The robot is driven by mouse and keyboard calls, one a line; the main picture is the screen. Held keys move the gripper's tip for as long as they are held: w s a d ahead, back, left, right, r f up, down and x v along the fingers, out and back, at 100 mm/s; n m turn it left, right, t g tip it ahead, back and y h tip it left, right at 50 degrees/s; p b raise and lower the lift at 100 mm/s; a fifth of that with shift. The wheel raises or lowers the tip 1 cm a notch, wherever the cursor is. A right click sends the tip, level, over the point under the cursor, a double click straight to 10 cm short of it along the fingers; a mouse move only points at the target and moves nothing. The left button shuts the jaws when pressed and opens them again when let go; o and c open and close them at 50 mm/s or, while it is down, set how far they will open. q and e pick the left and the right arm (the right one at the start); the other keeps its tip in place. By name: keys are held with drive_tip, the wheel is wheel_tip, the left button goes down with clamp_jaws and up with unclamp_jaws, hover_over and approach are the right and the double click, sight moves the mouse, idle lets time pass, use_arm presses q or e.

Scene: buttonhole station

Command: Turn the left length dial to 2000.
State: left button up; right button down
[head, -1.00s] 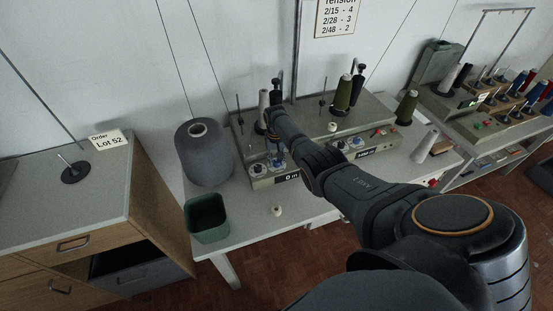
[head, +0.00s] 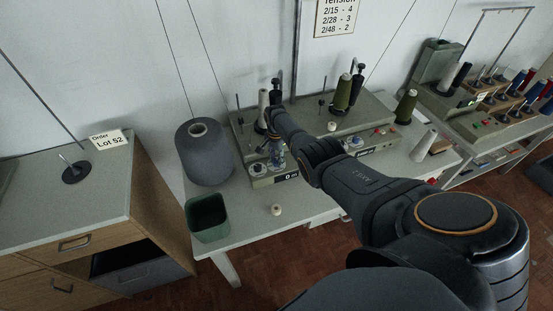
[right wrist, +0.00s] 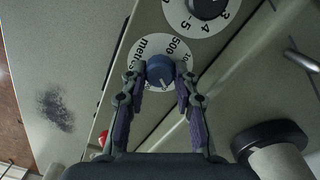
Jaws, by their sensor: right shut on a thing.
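The left length dial is a blue knob (right wrist: 160,68) on a white round scale plate (right wrist: 148,48) with "metres" and "500" legible, in the right wrist view. A white pointer line on the knob points towards the bottom of that view, slightly right. Part of the scale is hidden by the knob and fingers. My right gripper (head: 277,162) is at this dial on the front of the left winder (head: 262,181). In the right wrist view its fingers stand on both sides of the knob, shut on it. The winder's display (head: 288,177) reads "0 m". My left gripper is not in view.
A dial with a black knob (right wrist: 208,6) and numbers 3, 4, 5 sits beside the blue one. A grey yarn cone (head: 204,155), a green bin (head: 207,218) and a small pale spool (head: 276,210) stand on the table. Another unit with an olive cone (head: 342,93) is to the right.

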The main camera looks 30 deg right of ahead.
sight(276, 160)
drive_tip(key=shift+m, duration=1)
drive_tip(key=c, duration=1)
unclamp_jaws()
drive_tip(key=shift+r, duration=0.1)
wheel_tip(276, 160, up, 12)
drive_tip(key=shift+w+f, duration=0.1)
drive_tip(key=shift+w, duration=0.05)
